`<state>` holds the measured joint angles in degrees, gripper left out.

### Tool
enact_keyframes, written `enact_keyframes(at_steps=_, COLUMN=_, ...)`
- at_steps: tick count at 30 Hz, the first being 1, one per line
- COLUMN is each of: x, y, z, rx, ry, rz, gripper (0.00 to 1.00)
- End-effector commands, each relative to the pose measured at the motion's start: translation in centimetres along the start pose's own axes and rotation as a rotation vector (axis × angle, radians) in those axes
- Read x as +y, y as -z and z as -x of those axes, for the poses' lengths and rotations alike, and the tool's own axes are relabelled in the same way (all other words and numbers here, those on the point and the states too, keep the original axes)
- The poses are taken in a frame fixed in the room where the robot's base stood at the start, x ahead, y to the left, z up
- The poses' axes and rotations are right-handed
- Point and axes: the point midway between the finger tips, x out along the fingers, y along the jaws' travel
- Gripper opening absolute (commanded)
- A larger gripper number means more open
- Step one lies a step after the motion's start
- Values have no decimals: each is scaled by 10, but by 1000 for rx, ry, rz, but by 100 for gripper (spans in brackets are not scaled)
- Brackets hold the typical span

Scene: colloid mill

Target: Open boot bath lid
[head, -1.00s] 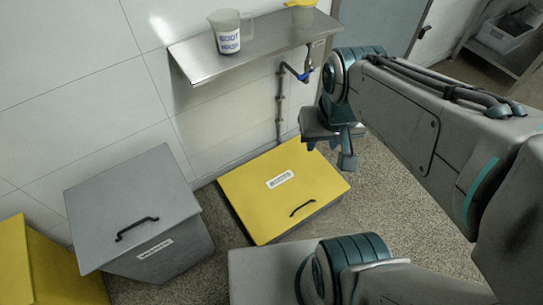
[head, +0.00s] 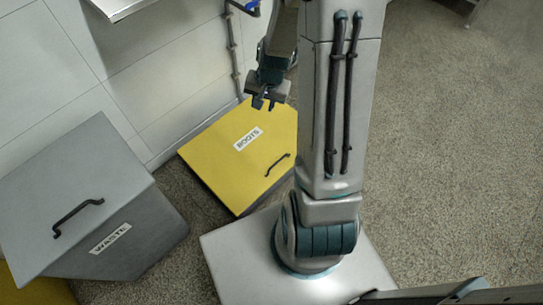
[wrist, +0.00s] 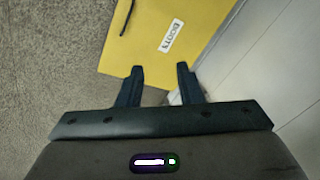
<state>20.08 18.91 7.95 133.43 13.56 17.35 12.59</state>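The boot bath is a low box with a yellow lid (head: 233,167) marked "BOOTS" and a dark handle (head: 278,165) near its front right edge. The lid lies flat and shut. My gripper (head: 263,105) is above the lid's far right corner in the head view. In the wrist view my gripper (wrist: 160,72) shows two dark fingers apart with nothing between them. The yellow lid (wrist: 160,15) lies beyond the fingertips there, and the handle (wrist: 127,17) is at the upper left. The fingers look apart from the handle.
A grey bin (head: 88,205) marked "WASTE", with its own dark handle, stands left of the boot bath. The wall (head: 150,75) with a vertical pipe (head: 235,50) runs behind it. Open speckled floor (head: 440,150) lies to the right.

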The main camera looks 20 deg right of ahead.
Motion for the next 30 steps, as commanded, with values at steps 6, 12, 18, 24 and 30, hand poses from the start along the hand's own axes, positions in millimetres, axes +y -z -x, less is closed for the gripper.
enact_keyframes(at_steps=6, x=48, y=8, z=-148, rx=-18, ry=-3, rz=-242, gripper=33)
enact_keyframes(at_steps=12, x=86, y=4, z=-246, rx=-18, ry=-12, rz=-434, gripper=33)
enact_keyframes(at_steps=18, x=106, y=-3, z=-294, rx=-16, ry=-22, rz=-539, gripper=33)
enact_keyframes(at_steps=24, x=110, y=-5, z=-312, rx=-14, ry=-24, rz=-562, gripper=33)
enact_keyframes(at_steps=30, x=111, y=-7, z=-350, rx=-16, ry=-24, rz=-560, gripper=33)
